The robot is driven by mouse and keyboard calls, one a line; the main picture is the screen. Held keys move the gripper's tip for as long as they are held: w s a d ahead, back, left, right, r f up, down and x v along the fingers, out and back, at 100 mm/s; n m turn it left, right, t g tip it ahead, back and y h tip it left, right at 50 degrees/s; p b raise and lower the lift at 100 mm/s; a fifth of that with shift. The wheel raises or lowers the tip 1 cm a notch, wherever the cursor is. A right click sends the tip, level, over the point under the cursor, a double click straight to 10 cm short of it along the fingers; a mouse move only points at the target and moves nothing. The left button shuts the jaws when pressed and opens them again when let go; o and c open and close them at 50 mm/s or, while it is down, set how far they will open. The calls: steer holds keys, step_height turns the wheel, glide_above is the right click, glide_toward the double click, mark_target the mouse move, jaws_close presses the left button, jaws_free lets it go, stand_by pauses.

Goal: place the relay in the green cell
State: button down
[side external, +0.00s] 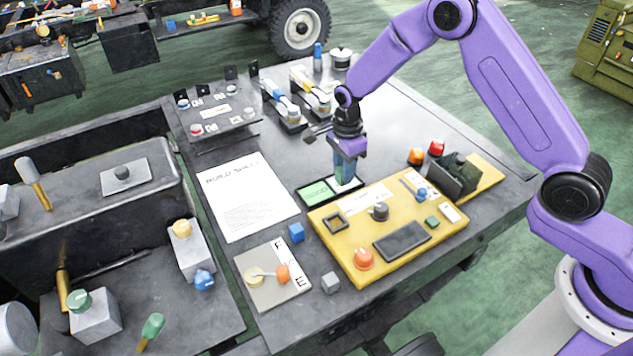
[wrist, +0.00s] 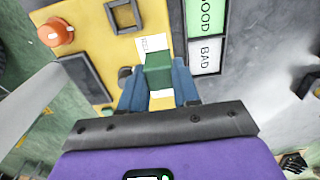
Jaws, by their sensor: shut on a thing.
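My gripper (wrist: 159,84) is shut on a dark green block (wrist: 158,70), apparently the relay, between its blue fingers. In the side view my gripper (side external: 345,178) points down beside the two-cell tray, and its fingers mostly hide the block. The black-framed tray (side external: 303,194) has a green cell (side external: 318,191) and a white cell (side external: 346,186). In the wrist view the green cell, marked GOOD (wrist: 200,14), and the white cell, marked BAD (wrist: 206,56), lie right of the held block. I see both cells bare there. The block's height above the surface is unclear.
A yellow board (side external: 340,240) with a dark square frame, knobs and an orange dome (side external: 364,259) lies in front of the tray. A white printed sheet (side external: 247,197) lies to its left. A dark box (side external: 453,175) stands at right. The table behind the gripper has clear room.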

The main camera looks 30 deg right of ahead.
steer(key=w+f, duration=0.2)
steer(key=w+a+f, duration=0.1)
steer(key=w+f, duration=0.1)
steer(key=w, duration=0.1)
steer(key=w+a+f, duration=0.1)
steer(key=w+f, duration=0.1)
steer(key=shift+w, duration=0.2)
steer(key=shift+w+a+f, duration=0.25)
steer(key=shift+w+f, duration=0.45)
steer(key=shift+f, duration=1.7)
steer(key=shift+f, duration=0.15)
steer(key=c, duration=0.8)
jaws_free()
